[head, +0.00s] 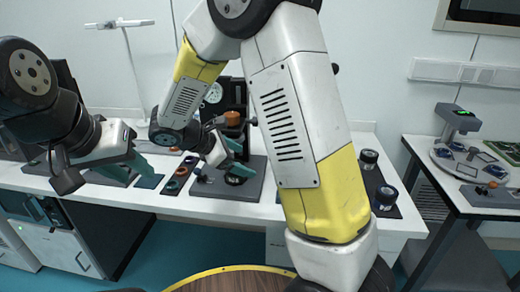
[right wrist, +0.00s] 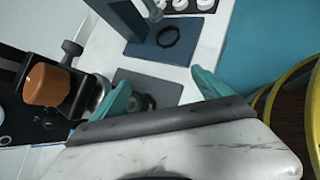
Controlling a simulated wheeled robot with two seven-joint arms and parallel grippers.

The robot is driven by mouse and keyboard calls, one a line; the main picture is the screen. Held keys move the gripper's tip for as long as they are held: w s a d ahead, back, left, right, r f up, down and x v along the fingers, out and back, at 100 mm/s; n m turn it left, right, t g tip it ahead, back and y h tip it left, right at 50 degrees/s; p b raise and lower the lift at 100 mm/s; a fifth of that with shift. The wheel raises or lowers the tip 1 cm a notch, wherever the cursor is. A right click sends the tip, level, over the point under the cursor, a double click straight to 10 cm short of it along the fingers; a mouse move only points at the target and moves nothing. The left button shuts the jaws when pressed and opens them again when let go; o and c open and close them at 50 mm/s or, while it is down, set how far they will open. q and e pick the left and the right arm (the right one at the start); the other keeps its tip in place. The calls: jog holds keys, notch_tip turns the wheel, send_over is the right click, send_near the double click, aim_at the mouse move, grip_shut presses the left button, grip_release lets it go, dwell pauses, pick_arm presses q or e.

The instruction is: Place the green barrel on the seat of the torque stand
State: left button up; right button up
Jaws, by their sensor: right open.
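Neither view lets me say for sure which fixture is the torque stand. A grey base plate (head: 205,207) carries a dark ring (head: 236,180). Behind it stands a black fixture with an orange knob (head: 232,118), which also shows in the right wrist view (right wrist: 47,85). My right gripper (head: 240,160) is open and empty over this grey plate; its teal fingers (right wrist: 165,95) stand wide apart, one partly covering the ring. My left gripper (head: 142,165) is further left, low over the table; its jaw gap is unclear.
A blue-grey plate (right wrist: 185,48) with an upright and dark ring shows in the right wrist view. A dark mat (head: 395,211) holds dark, pale-topped cylinders at right. Coloured rings lie on a dark strip (head: 178,180). A side table (head: 433,160) stands right; a yellow-rimmed round top is near me.

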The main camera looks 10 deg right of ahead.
jog(key=s+d+r+m+t+y, duration=0.1)
jog(key=s+d+r+m+y, duration=0.2)
jog(key=s+m, duration=0.6)
jog(key=s+d+r+m+t+y, duration=0.1)
jog(key=s+d+r+m+y, duration=0.2)
jog(key=s+r+m+y, duration=0.5)
jog(key=shift+s+r+m, duration=0.8)
jog(key=shift+s+r, duration=0.1)
jog(key=shift+s, duration=0.2)
